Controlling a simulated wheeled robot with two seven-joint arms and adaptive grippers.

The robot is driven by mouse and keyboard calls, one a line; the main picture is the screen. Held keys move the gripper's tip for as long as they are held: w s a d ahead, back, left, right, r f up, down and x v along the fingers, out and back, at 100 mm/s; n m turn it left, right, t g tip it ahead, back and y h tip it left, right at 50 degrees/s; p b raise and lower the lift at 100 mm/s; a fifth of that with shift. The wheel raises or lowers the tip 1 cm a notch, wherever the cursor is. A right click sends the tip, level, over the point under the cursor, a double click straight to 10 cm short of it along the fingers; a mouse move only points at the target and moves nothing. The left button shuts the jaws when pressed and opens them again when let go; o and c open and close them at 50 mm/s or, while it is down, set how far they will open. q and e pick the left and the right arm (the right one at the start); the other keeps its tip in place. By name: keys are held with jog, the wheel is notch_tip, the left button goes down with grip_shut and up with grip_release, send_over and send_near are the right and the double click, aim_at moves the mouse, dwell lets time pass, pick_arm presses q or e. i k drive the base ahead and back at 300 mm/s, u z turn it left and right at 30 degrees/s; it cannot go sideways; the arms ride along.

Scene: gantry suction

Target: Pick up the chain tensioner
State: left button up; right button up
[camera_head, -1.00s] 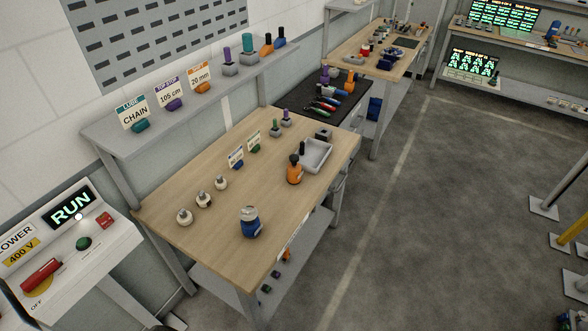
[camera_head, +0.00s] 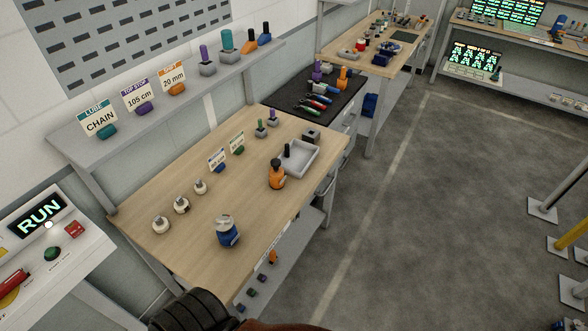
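I cannot tell for certain which item is the chain tensioner. On the wooden workbench (camera_head: 200,218) stand a blue item with a grey top (camera_head: 227,232) near the front edge and an orange item with a black top (camera_head: 277,174) further right. Three cream-coloured round parts with metal pins, the nearest one (camera_head: 161,225) among them, stand in a row at the left. A grey tray (camera_head: 303,163) holds a dark upright piece (camera_head: 287,151). Neither of my grippers shows in the head view.
A shelf (camera_head: 72,146) behind the bench carries small signs and coloured parts. A control box (camera_head: 50,250) reading RUN is at the left. A black mat (camera_head: 290,97) holds tools. A dark ribbed shape (camera_head: 190,312) rises at the bottom edge. Open floor (camera_head: 430,220) lies right.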

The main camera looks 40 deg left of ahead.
aim_at(277, 179)
jog(key=u, duration=0.05)
jog(key=i, duration=2.95)
jog(key=u, duration=4.25)
